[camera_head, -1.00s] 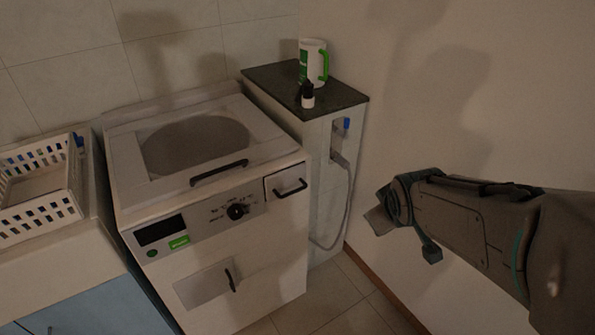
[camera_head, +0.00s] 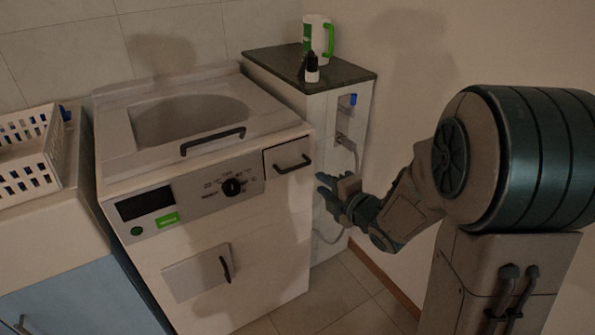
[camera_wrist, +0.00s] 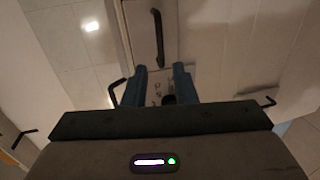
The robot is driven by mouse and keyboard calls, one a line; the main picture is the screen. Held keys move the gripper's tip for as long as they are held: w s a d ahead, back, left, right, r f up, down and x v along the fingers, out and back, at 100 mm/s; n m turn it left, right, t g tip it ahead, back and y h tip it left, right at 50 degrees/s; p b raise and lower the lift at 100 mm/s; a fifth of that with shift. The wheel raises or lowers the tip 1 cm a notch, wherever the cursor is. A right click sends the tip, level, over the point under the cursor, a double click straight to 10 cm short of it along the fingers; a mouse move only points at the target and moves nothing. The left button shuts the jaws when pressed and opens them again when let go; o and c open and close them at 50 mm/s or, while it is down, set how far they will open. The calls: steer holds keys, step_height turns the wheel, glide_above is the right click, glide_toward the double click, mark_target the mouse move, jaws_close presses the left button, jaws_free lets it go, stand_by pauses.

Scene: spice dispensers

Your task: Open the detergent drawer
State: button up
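The detergent drawer (camera_head: 276,158) is a small pale panel at the top right of the washing machine's front. It looks shut, and its black bar handle (camera_head: 293,165) faces out. My gripper (camera_head: 324,186) is just right of and slightly below the drawer handle in the head view, apart from it. In the wrist view my gripper's two blue fingers (camera_wrist: 158,78) are spread with nothing held between them. The drawer handle also shows there (camera_wrist: 158,40), beyond the fingertips at the top middle.
The washing machine (camera_head: 200,262) has a lid handle (camera_head: 212,141), a knob (camera_head: 232,187) and a lower door handle (camera_head: 225,269). A dark-topped cabinet (camera_head: 345,80) bears a mug (camera_head: 316,38) and a small bottle (camera_head: 312,72). A white basket (camera_head: 30,165) stands left.

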mark_target(297, 167)
steer(key=x, duration=1.3)
